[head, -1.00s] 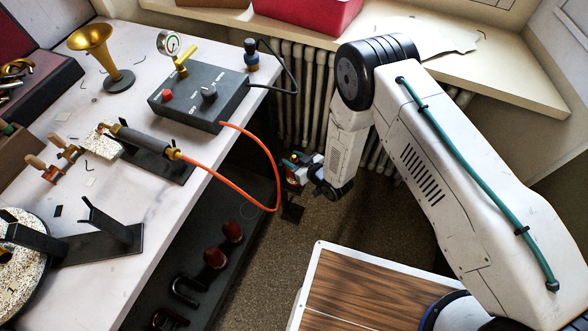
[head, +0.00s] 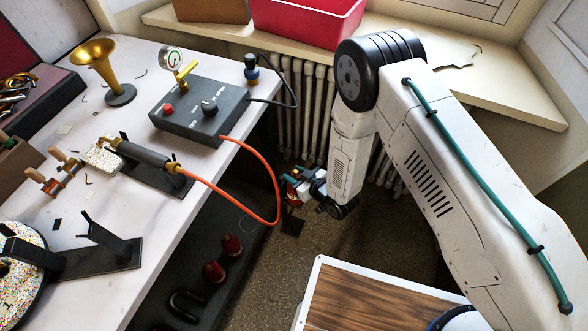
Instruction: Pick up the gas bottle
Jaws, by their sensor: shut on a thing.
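My gripper (head: 290,186) is low beside the bench's right edge, at the far end of my arm. It is small in the head view and partly covered by my wrist. It is shut on a small red thing (head: 291,194), which looks like the gas bottle. Most of that thing is hidden, so its shape and tilt are unclear. I cannot tell how far above the floor it is. A separate small dark blue bottle-like fitting (head: 252,72) with a black hose stands at the back of the bench.
The white bench (head: 150,228) holds a grey control box (head: 185,122), a torch (head: 143,153) and a brass horn (head: 97,58). An orange hose (head: 270,170) loops over the edge near my gripper. A radiator (head: 303,110) stands behind. A wood-topped surface (head: 350,305) is in front.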

